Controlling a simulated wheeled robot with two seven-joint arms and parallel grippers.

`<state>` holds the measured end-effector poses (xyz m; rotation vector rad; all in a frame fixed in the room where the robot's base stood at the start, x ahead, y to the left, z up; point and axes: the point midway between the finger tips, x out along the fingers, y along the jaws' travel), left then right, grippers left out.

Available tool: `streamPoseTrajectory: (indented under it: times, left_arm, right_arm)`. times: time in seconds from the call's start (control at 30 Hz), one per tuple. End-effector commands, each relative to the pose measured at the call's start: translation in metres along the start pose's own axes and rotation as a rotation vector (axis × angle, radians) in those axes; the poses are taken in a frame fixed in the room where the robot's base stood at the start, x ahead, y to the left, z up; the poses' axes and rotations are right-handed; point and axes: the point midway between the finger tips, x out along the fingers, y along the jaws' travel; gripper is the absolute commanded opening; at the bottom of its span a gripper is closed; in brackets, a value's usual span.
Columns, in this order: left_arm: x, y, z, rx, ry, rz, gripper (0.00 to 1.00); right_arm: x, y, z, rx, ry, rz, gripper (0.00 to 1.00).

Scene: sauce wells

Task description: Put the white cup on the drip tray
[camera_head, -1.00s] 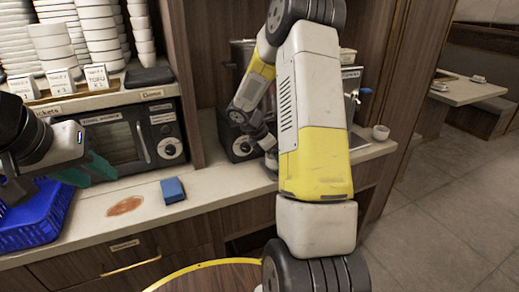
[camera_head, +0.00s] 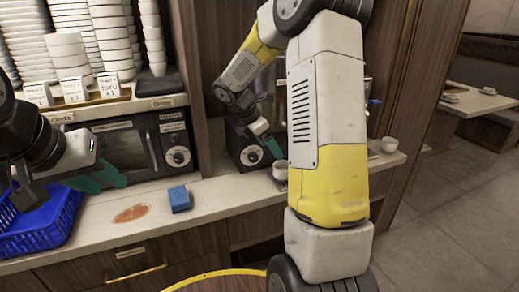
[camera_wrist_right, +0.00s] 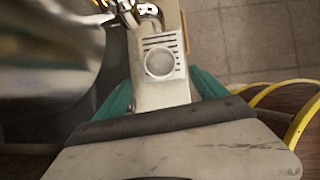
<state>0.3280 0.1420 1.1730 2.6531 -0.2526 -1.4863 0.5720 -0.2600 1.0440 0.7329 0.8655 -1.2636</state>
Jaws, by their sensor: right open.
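A white cup (camera_head: 281,171) stands on the counter side below my right gripper (camera_head: 269,140) in the head view, partly hidden by my right arm. In the right wrist view, a round pale-rimmed shape that looks like this cup (camera_wrist_right: 160,63) sits on a slotted pale surface that looks like the drip tray (camera_wrist_right: 157,41). The open teal fingers of my right gripper (camera_wrist_right: 163,96) are on either side, apart from it, with nothing held. My left gripper (camera_head: 101,177) is open and empty above the counter at the left. In the head view my right arm hides the drip tray.
A metal urn (camera_wrist_right: 50,45) stands close beside the right gripper. Another white cup (camera_head: 389,145) is at the counter's right end. A blue sponge (camera_head: 179,198), an orange-brown stain (camera_head: 131,213) and a blue basket (camera_head: 45,222) lie to the left. Stacked bowls (camera_head: 68,52) stand above the microwave (camera_head: 120,148).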

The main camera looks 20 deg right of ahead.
Motion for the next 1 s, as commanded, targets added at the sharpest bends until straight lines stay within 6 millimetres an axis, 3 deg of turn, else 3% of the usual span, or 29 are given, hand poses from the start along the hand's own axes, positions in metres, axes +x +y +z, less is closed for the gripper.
streamPoseTrajectory:
  times: [0.13, 0.23, 0.4, 0.6, 0.8, 1.0]
  left_arm:
    - [0.000, 0.000, 0.000, 0.000, 0.000, 0.000, 0.36]
    - [0.000, 0.000, 0.000, 0.000, 0.000, 0.000, 0.36]
    - [0.000, 0.000, 0.000, 0.000, 0.000, 0.000, 0.36]
    - [0.000, 0.000, 0.000, 0.000, 0.000, 0.000, 0.36]
    - [0.000, 0.000, 0.000, 0.000, 0.000, 0.000, 0.36]
    - [0.000, 0.000, 0.000, 0.000, 0.000, 0.000, 0.36]
  right_arm:
    - [-0.019, -0.011, 0.002, 0.076, 0.022, 0.014, 0.82]
    - [-0.046, -0.034, 0.003, 0.244, 0.077, 0.038, 0.82]
    - [-0.100, -0.094, -0.007, 0.676, 0.256, 0.074, 0.82]
    - [-0.149, -0.161, -0.033, 1.189, 0.538, 0.058, 0.82]
    - [-0.179, -0.205, -0.059, 1.564, 0.811, -0.027, 0.82]
    - [-0.189, -0.221, -0.071, 1.712, 0.937, -0.093, 0.82]
